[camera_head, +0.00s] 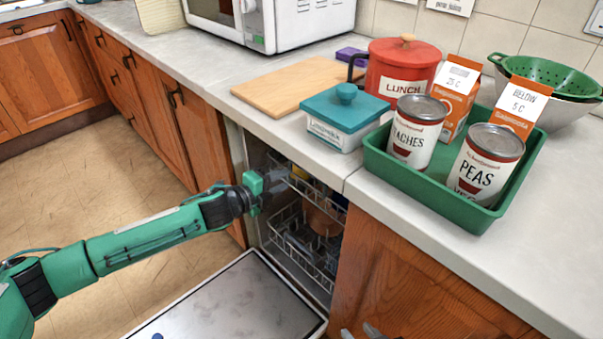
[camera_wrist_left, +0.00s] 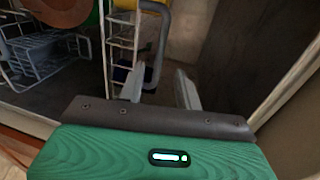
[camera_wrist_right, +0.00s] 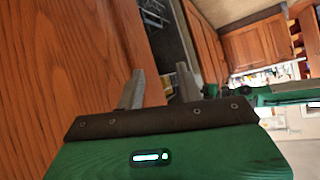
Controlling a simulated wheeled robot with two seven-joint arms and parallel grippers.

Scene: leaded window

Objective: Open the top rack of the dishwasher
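The dishwasher stands open under the counter, its door (camera_head: 235,303) folded down flat. Its top rack (camera_head: 303,182) is inside the cavity, holding several items that are partly hidden. My left gripper (camera_head: 277,181) is at the cavity opening, beside the left front of the top rack. In the left wrist view my left gripper (camera_wrist_left: 160,88) has its fingers apart. A grey bar of a rack (camera_wrist_left: 158,45) comes down toward the gap between them; I cannot tell if they touch it. My right gripper (camera_head: 358,332) is low by the wooden cabinet front; its fingers (camera_wrist_right: 160,88) are apart and empty.
A lower rack (camera_head: 300,245) sits below with a brown dish. On the counter above are a cutting board (camera_head: 290,83), a teal-lidded box (camera_head: 345,115), a red lunch pot (camera_head: 400,70) and a green tray (camera_head: 450,180) with cans and cartons. The floor at left is clear.

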